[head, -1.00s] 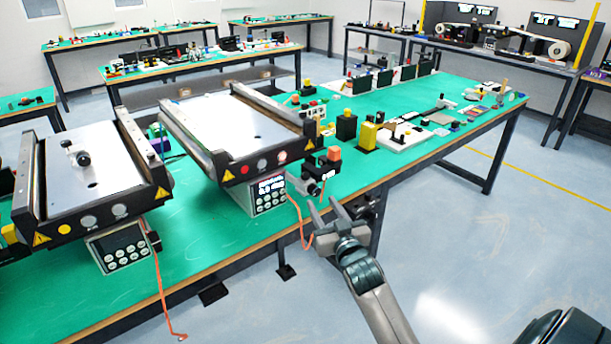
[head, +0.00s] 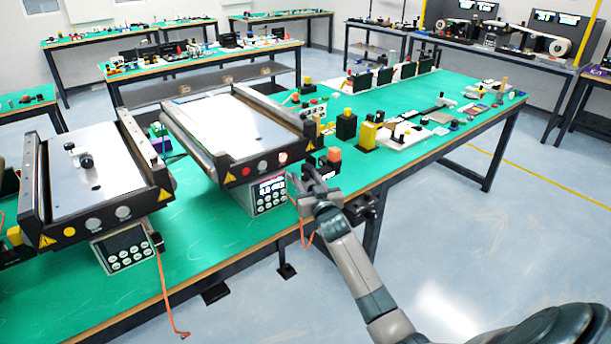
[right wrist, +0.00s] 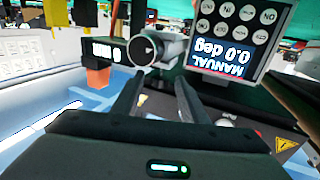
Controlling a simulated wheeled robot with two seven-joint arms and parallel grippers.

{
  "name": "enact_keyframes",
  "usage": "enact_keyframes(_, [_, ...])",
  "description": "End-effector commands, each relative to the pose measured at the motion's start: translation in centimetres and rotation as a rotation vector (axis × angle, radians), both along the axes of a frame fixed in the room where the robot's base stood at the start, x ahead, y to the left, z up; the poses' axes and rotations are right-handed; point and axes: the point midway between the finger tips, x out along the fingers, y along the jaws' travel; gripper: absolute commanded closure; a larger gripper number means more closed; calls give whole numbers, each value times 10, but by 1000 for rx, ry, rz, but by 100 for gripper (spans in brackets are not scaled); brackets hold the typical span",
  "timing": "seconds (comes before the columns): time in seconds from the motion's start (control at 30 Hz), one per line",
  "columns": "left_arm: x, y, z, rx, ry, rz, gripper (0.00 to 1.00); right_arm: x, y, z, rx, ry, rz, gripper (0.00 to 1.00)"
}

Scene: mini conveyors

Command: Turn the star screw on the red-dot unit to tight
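The red-dot unit is the right-hand conveyor, with a red dot (head: 246,171) on its front end plate. In the right wrist view a round dark knob with a silver rim (right wrist: 145,50), seemingly the star screw, sits just beyond my fingertips. A pale mark shows on its face. My right gripper (head: 306,182) is at this unit's front right corner and hides the knob in the head view. In the right wrist view my right gripper (right wrist: 159,77) is open, its two fingers apart and nothing visibly held. Contact with the knob cannot be told. My left gripper is not in view.
The unit's control box (head: 266,195) reads MANUAL 0.0 deg in the wrist view (right wrist: 222,62). An orange cable hangs below. The yellow-dot conveyor (head: 95,170) stands left. Floor at the right is clear.

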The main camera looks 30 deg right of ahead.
Motion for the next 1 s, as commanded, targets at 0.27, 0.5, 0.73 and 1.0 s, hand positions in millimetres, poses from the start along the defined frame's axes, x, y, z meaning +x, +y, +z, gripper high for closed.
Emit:
enact_keyframes(0.27, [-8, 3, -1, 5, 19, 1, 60, 10, -3, 0, -1, 0, 0, 60])
enact_keyframes(0.5, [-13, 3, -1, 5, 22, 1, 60, 10, -3, 0, -1, 0, 0, 63])
enact_keyframes(0.73, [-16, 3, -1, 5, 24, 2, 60, 10, -3, 0, -1, 1, 0, 100])
enact_keyframes(1.0, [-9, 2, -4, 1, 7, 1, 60, 11, -1, 0, 2, -6, -31, 100])
